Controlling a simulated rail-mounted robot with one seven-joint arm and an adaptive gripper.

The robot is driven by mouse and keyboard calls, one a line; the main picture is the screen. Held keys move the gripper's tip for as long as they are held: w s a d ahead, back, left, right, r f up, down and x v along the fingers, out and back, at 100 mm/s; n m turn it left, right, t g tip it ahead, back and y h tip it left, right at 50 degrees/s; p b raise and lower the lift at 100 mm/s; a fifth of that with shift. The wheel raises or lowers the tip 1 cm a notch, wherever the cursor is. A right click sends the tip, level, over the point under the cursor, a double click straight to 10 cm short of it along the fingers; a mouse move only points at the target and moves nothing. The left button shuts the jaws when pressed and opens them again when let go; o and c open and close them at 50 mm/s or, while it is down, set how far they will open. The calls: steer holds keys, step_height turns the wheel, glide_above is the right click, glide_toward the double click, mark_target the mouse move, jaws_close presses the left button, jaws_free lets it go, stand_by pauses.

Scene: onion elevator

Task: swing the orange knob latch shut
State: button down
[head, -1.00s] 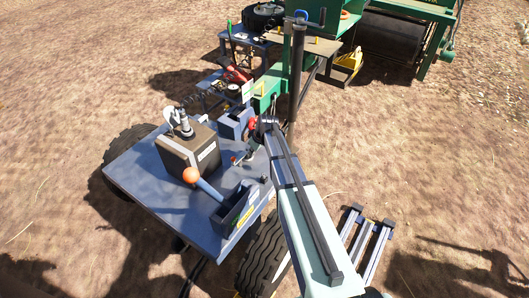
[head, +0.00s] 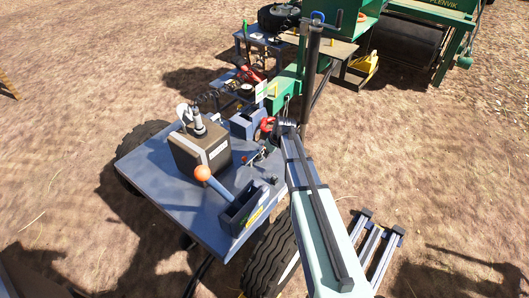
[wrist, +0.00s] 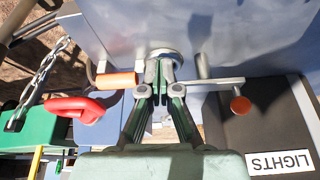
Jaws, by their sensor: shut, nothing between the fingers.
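In the wrist view, a grey bar (wrist: 212,81) runs across just beyond my gripper (wrist: 159,72), with a round orange knob (wrist: 241,104) at its right end. An orange cylinder (wrist: 117,80) lies on the left side of the fingers. My fingers are shut and empty, pointing at the blue-grey deck (wrist: 240,30) by a round pivot-like piece (wrist: 165,55). They hide part of the bar, and I cannot tell whether they touch it. In the head view, my gripper (head: 259,153) is small over the deck (head: 190,205), right of the brown box (head: 198,156).
In the wrist view, a red hook-shaped handle (wrist: 75,106) and a chain (wrist: 45,72) are at the left, and a box labelled LIGHTS (wrist: 283,162) is at the right.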

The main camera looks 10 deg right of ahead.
steer(key=shift+s+d, duration=0.6)
steer(key=shift+s, duration=0.35)
steer(key=v, duration=1)
steer(key=shift+w+d, duration=0.2)
steer(key=shift+w, duration=0.1)
steer(key=shift+f, duration=0.1)
